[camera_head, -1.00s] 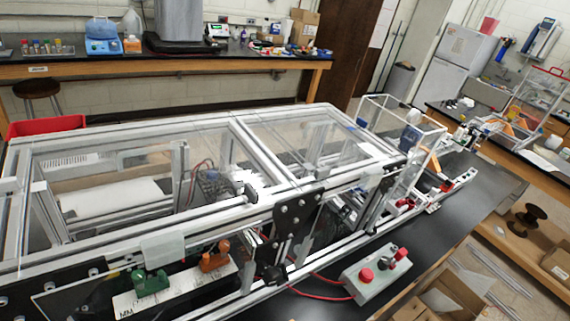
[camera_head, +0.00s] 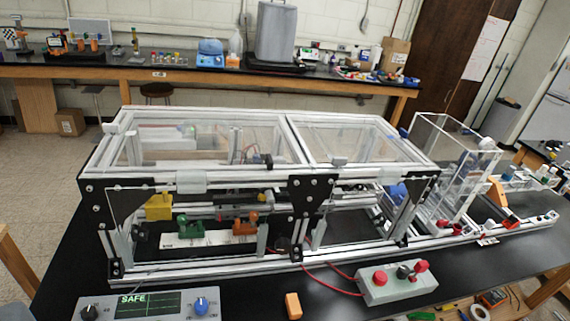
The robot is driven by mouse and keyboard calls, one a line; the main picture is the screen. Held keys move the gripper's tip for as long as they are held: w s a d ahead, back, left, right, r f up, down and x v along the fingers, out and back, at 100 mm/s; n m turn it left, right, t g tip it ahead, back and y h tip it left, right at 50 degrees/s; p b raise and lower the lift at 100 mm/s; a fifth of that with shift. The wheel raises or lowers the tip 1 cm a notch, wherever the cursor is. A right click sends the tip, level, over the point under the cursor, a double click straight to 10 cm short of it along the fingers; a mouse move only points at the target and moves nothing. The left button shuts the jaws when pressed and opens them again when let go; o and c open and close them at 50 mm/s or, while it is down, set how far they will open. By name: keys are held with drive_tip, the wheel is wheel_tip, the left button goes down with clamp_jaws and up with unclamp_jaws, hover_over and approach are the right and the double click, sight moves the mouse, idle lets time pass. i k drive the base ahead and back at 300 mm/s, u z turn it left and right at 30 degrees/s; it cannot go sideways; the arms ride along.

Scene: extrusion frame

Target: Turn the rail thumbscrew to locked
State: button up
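The aluminium extrusion frame (camera_head: 240,183) stands on the black table, with clear panels on top and black joining plates (camera_head: 308,192) on its front side. Inside its front, a green piece (camera_head: 194,226) and an orange piece (camera_head: 245,224) sit over a white marked strip (camera_head: 210,238). A small dark knob-like part (camera_head: 283,243) is low beside the middle plate, and another dark part (camera_head: 268,160) is at the top rail. I cannot tell which, if either, is the rail thumbscrew, nor its setting. My gripper is not in view.
A grey panel (camera_head: 150,305) with a SAFE display and a blue knob stands front left. An orange block (camera_head: 293,306) and a grey button box (camera_head: 395,286) with a red cable lie in front of the frame. A clear box (camera_head: 450,170) stands at right.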

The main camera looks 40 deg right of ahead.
sight(269, 162)
drive_tip(key=z, duration=0.9)
drive_tip(key=i, duration=1)
drive_tip(key=u, duration=0.05)
drive_tip(key=k, duration=1.1)
drive_tip(key=u, duration=0.55)
drive_tip(key=i, duration=1.45)
drive_tip(key=z, duration=0.55)
